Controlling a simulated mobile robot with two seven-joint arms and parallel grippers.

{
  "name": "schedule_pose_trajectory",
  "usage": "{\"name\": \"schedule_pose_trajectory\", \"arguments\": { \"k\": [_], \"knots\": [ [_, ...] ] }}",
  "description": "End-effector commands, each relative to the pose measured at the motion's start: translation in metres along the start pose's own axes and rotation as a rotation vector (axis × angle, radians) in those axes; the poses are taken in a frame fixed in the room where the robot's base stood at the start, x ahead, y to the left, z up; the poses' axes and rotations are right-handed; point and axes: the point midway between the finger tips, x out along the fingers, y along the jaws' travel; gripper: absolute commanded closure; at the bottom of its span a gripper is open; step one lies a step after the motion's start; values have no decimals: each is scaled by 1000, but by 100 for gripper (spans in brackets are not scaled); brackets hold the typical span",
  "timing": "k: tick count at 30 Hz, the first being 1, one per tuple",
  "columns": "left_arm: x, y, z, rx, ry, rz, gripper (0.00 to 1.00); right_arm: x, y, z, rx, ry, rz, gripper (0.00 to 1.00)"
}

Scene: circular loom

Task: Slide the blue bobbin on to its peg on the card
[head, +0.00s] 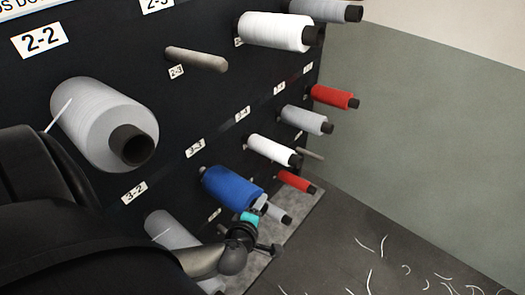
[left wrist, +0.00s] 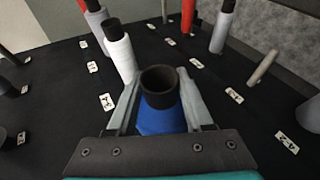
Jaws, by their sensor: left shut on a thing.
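The blue bobbin (head: 232,187) is at the black card, below and right of the label 3-3, with its far end close to the card face. Its peg is hidden, so I cannot tell how far on it sits. My left gripper (head: 262,208) is at the bobbin's near end, partly hidden by my own arm. In the left wrist view, the gripper (left wrist: 157,88) has a finger on each side of the blue bobbin (left wrist: 158,120) and is shut on it. The bobbin's dark open tube end shows between the fingers. My right gripper is not in view.
A large grey bobbin (head: 103,120) sits up and left; a white one (head: 270,149) and a red one (head: 296,181) are close on the right. A bare peg (head: 197,58) stands above. Thread scraps (head: 375,250) lie on the floor.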

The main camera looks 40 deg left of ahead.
Motion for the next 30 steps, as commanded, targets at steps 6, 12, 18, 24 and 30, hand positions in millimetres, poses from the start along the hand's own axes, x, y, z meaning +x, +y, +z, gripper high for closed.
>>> {"name": "schedule_pose_trajectory", "arguments": {
  "k": [6, 12, 18, 24, 30],
  "knots": [
    [1, 3, -1, 4, 2, 7, 100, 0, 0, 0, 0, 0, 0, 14],
    [1, 3, -1, 4, 2, 7, 100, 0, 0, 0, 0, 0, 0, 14],
    [2, 3, -4, 5, 2, 7, 100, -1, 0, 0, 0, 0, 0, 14],
    [4, 3, -8, 5, 2, 7, 48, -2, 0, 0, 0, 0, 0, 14],
    [4, 2, -8, 3, 1, 6, 25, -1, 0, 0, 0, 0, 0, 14]
  ]
}}
